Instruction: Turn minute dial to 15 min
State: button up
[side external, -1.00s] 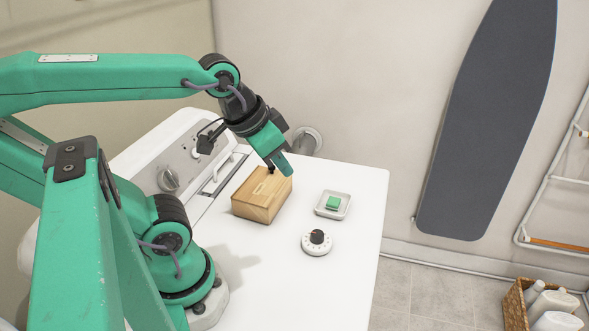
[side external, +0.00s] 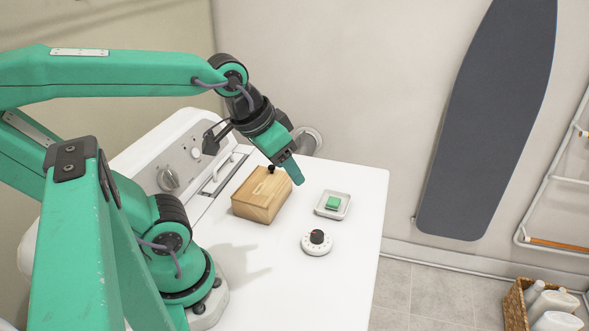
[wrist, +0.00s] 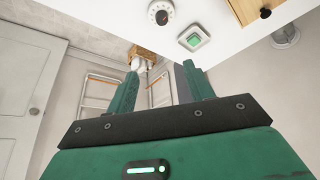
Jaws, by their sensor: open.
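The minute dial (side external: 317,242) is a round white base with a black knob, on the white machine top near its right edge in the side view. It also shows at the top of the wrist view (wrist: 160,13). The dial's marks are too small to read. My gripper (side external: 283,175) is open and empty in the side view, above the wooden box's far right corner and up and left of the dial. In the wrist view the two green fingers (wrist: 160,82) are spread with nothing between them.
A wooden box (side external: 262,196) with a black knob stands left of the dial. A white square dish with a green block (side external: 333,203) sits just behind the dial. The white top (side external: 290,280) is clear in front. A basket with bottles (side external: 541,303) stands on the floor.

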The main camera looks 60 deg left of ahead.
jog(key=w+f+n+g, duration=0.2)
jog(key=w+f+n, duration=0.3)
jog(key=n+g, duration=0.3)
jog(key=n, duration=0.4)
send_over(317, 234)
jog(key=shift+f, duration=4.5)
jog(key=shift+f, duration=0.1)
jog(key=shift+f, duration=3.8)
jog(key=c, duration=1)
